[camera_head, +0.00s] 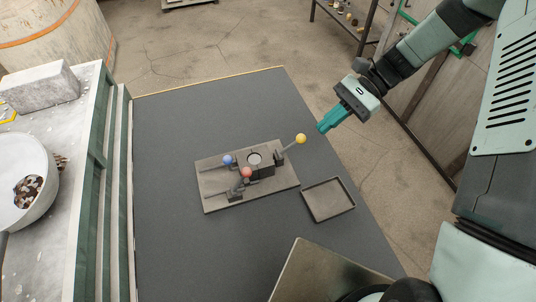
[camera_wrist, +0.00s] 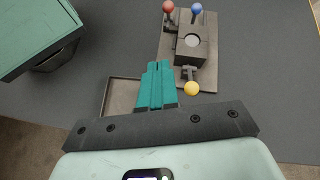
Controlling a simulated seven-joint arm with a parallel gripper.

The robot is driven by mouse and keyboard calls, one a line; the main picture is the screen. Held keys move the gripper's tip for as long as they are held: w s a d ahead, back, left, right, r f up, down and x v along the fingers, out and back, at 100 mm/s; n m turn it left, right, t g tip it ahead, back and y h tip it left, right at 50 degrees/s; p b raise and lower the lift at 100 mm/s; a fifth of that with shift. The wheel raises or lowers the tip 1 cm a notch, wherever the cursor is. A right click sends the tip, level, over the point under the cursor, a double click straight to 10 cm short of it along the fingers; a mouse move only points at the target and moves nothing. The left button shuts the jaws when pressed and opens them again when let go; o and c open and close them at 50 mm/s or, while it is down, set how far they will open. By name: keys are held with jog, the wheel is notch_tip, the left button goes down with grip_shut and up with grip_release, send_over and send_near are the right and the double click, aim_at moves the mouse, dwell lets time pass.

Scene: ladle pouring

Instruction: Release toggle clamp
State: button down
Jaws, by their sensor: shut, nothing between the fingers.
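A grey clamp fixture plate (camera_head: 215,205) lies on the dark table. It bears a block with a round pale part (camera_head: 254,158) in its top. Three toggle clamp levers have ball knobs: blue (camera_head: 227,160), red (camera_head: 247,172) and yellow (camera_head: 300,139). The yellow lever sticks out to the right, past the plate's edge. In the wrist view the yellow knob (camera_wrist: 191,89) is nearest my gripper, with red (camera_wrist: 168,6) and blue (camera_wrist: 196,8) farther off. My gripper (camera_head: 322,128) has teal fingers, shut and empty, above and right of the yellow knob, apart from it. It also shows in the wrist view (camera_wrist: 158,66).
An empty shallow tray (camera_head: 328,200) lies right of the plate. A metal sheet (camera_head: 320,272) is at the table's front. A side bench at left holds a white bowl (camera_head: 45,200) and a stone block (camera_head: 40,88). The table behind and left of the fixture is clear.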

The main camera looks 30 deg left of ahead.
notch_tip(320, 180, down, 6)
jog(key=a+m+g+y, duration=0.1)
jog(key=a+g+y, duration=0.1)
jog(key=shift+s+a+f+m, duration=0.15)
jog(key=shift+s+a+m, duration=0.2)
jog(key=shift+s, duration=0.1)
send_near(240, 181)
jog(key=shift+w+d+f, duration=0.15)
jog(key=shift+w+f, duration=0.15)
jog(key=shift+f, duration=0.2)
jog(key=shift+w+d+f, duration=0.15)
jog(key=shift+w+f, duration=0.15)
jog(key=shift+f, duration=0.25)
jog(key=s, duration=0.1)
jog(key=s+a+r, duration=0.1)
jog(key=s+a, duration=0.1)
jog(key=shift+s+a+r, duration=0.1)
jog(key=shift+a+r, duration=0.1)
jog(key=shift+r, duration=0.05)
jog(key=shift+r, duration=0.1)
